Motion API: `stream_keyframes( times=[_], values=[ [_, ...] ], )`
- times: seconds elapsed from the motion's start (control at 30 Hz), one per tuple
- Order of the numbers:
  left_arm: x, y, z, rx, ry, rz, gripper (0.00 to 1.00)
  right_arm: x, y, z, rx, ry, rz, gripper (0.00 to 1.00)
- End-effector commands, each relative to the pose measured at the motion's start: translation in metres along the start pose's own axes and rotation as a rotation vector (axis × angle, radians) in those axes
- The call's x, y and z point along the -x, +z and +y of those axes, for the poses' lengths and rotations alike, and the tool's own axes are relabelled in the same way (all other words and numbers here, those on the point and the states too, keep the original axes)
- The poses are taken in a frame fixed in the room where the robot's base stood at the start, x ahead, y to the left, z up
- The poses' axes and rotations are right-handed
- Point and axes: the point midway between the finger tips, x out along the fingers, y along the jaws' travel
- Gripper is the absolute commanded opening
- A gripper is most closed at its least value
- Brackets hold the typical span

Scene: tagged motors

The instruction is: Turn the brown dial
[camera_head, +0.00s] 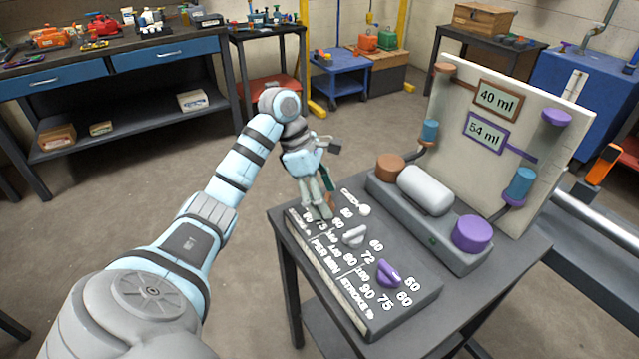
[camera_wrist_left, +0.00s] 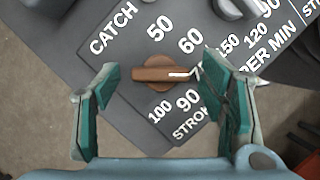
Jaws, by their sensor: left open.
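The brown dial (camera_wrist_left: 158,75) shows in the left wrist view on the dark panel, between the numbers 50, 60, 90 and 100. Its bar lies nearly level, with a white line toward its right end. My left gripper (camera_head: 318,205) is open over the panel's far left corner. In the left wrist view, its green-padded fingers (camera_wrist_left: 162,95) stand on either side of the dial, apart from it. The right finger covers a number beside the bar. In the head view the fingers mostly hide the dial (camera_head: 331,203). My right gripper is not in view.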

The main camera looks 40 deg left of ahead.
Motion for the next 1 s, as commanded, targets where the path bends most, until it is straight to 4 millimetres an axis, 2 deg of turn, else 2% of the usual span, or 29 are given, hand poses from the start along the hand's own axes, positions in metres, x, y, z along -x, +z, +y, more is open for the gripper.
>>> stream_keyframes(
  times=[0.1, 0.13, 0.4, 0.53, 0.67, 1.0],
  values=[
    [0.012, 0.000, 0.001, 0.000, 0.004, 0.000, 0.65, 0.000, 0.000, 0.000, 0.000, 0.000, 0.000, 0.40],
    [0.014, -0.006, 0.001, 0.002, 0.002, 0.002, 0.65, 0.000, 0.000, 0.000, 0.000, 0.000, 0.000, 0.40],
    [0.043, -0.078, 0.000, 0.007, 0.000, 0.005, 0.65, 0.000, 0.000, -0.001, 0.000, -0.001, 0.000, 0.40],
    [0.053, -0.102, 0.000, 0.004, -0.001, 0.003, 0.65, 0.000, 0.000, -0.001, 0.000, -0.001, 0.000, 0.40],
    [0.058, -0.111, 0.000, 0.001, 0.002, 0.000, 0.65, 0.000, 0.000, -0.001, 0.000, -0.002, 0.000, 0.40],
    [0.058, -0.112, 0.000, 0.000, 0.001, 0.000, 0.65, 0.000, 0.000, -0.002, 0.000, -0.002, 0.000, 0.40]
  ],
)
